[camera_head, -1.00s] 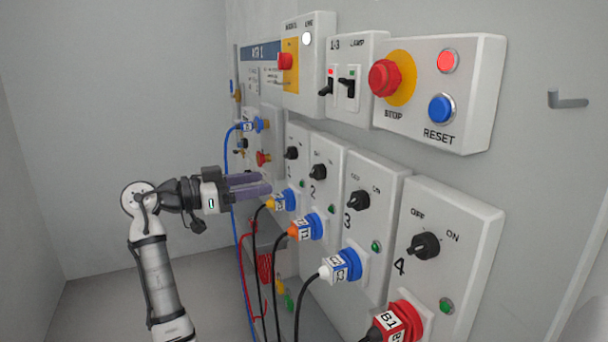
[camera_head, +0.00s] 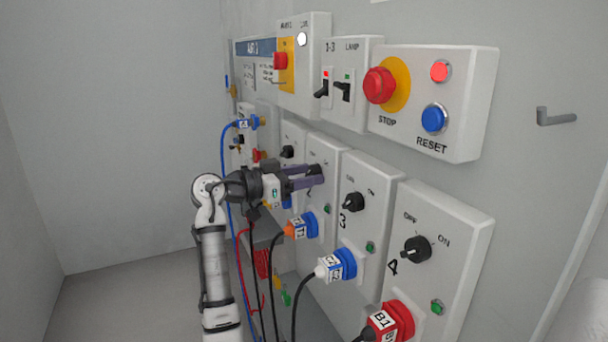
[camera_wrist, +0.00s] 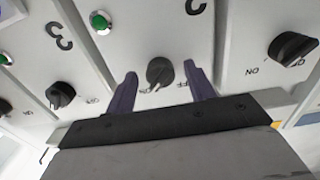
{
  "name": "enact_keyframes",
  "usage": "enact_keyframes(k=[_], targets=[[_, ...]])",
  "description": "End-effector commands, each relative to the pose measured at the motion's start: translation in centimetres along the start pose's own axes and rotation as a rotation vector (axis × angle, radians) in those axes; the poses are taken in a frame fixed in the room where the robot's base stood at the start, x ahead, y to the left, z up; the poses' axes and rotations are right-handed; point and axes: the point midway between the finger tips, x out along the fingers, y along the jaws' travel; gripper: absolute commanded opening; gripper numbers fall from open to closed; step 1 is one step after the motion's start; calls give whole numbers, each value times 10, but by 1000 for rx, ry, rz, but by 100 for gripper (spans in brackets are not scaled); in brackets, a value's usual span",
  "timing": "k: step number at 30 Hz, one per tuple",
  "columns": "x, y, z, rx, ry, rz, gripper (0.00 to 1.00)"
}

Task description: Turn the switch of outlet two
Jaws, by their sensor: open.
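The switch of outlet two is a black rotary knob (camera_wrist: 160,72) on a light grey panel. In the wrist view it sits between the two fingers of my gripper (camera_wrist: 158,84), which are open on either side with a gap to each. Its pale mark points down, near the lettering. In the head view my gripper (camera_head: 318,175) is at panel two, and its purple fingers largely cover that knob.
Outlet three's knob (camera_head: 353,202) and outlet four's knob (camera_head: 417,248) are to the right. Outlet one's knob (camera_head: 287,152) is to the left. Plugs with hanging cables, such as the orange plug (camera_head: 296,229), stick out below. The STOP button (camera_head: 379,85) juts out above.

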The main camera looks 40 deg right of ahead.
Motion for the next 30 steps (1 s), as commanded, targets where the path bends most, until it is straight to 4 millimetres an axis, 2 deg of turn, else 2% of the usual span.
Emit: enact_keyframes(k=[2,12,22,30], targets=[[0,0,0,0,0,0,51],[-1,0,0,0,0,0,9],[0,0,-1,-54,0,0,9],[0,0,-3,-234,0,0,9]])
